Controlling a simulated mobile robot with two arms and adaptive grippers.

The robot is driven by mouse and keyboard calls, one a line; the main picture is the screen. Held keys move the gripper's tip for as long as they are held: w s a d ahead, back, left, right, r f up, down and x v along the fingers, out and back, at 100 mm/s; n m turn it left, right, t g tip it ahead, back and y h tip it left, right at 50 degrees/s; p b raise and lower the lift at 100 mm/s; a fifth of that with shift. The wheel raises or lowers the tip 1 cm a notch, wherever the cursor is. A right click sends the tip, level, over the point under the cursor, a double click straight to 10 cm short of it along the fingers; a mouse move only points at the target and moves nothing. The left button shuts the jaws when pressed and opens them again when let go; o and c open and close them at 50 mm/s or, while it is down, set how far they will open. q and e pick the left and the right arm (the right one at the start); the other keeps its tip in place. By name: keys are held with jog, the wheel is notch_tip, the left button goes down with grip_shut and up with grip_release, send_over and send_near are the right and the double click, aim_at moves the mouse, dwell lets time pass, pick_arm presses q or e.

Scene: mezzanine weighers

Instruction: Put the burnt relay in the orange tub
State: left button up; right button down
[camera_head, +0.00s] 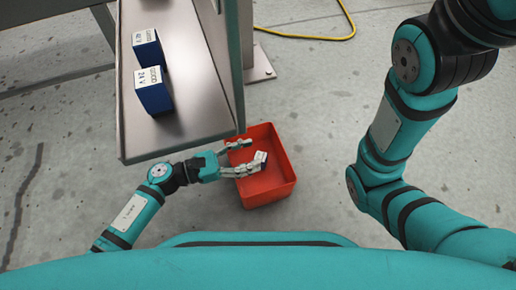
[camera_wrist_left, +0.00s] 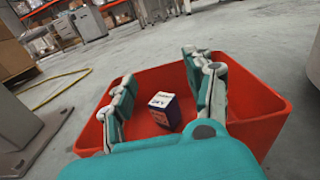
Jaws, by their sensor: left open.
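The orange tub (camera_head: 282,190), red-orange in the picture, stands on the floor below the shelf's near end. My left gripper (camera_head: 250,151) is open over the tub, its fingers reaching across the tub's left side. In the left wrist view, a small dark blue relay (camera_wrist_left: 163,110) with a white printed top shows between the open fingers (camera_wrist_left: 158,75), within the outline of the tub (camera_wrist_left: 258,92). I cannot tell whether it touches the tub floor or a finger. Burn marks cannot be made out. My right gripper is out of view.
Two blue relays with white tops, one (camera_head: 152,92) nearer and one (camera_head: 148,50) farther, stand on a grey metal shelf (camera_head: 190,110) left of the tub. A yellow cable (camera_head: 320,38) lies on the floor at the back. The floor right of the tub is clear.

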pick_arm(q)
jog(key=p+v, duration=0.2)
jog(key=v, duration=0.7)
jog(key=shift+r+p, duration=0.25)
jog(key=shift+p, duration=0.05)
